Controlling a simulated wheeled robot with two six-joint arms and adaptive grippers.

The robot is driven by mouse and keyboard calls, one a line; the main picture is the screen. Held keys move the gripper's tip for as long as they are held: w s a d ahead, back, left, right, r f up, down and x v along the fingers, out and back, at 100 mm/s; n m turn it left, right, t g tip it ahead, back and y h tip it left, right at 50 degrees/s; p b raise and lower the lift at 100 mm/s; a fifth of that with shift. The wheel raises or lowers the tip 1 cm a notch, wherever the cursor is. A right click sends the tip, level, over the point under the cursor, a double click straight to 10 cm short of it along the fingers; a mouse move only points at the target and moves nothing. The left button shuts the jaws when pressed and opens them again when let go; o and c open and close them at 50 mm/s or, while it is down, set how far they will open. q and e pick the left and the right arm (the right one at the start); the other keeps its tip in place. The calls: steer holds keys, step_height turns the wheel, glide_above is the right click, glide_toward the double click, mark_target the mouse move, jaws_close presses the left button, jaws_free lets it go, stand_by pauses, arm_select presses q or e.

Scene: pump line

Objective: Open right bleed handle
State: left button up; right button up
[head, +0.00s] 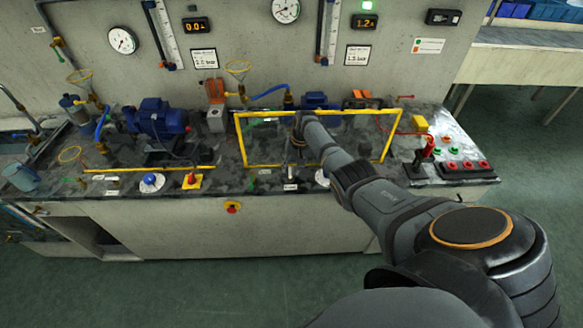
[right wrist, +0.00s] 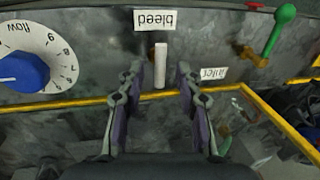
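The bleed handle (right wrist: 160,66), a short pale bar, stands by the white "bleed" label (right wrist: 155,19), which reads upside down in the right wrist view. My right gripper (right wrist: 161,70) is open, with one finger on each side of the handle and a visible gap on both sides. In the head view my right gripper (head: 299,128) is over the yellow-framed guard, and the bleed label (head: 290,187) is at the bench's front edge. My left gripper is not in view.
A blue-knobbed flow dial (right wrist: 28,72) and a green inlet handle (right wrist: 280,28) flank the bleed handle. The guard's yellow frame (head: 244,140) surrounds a clear panel. A switch box (head: 463,168) stands at the bench's right end.

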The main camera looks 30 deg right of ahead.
steer(key=shift+r, duration=0.1)
steer(key=v, duration=1.1)
steer(key=shift+r, duration=0.4)
steer(key=shift+f, duration=0.1)
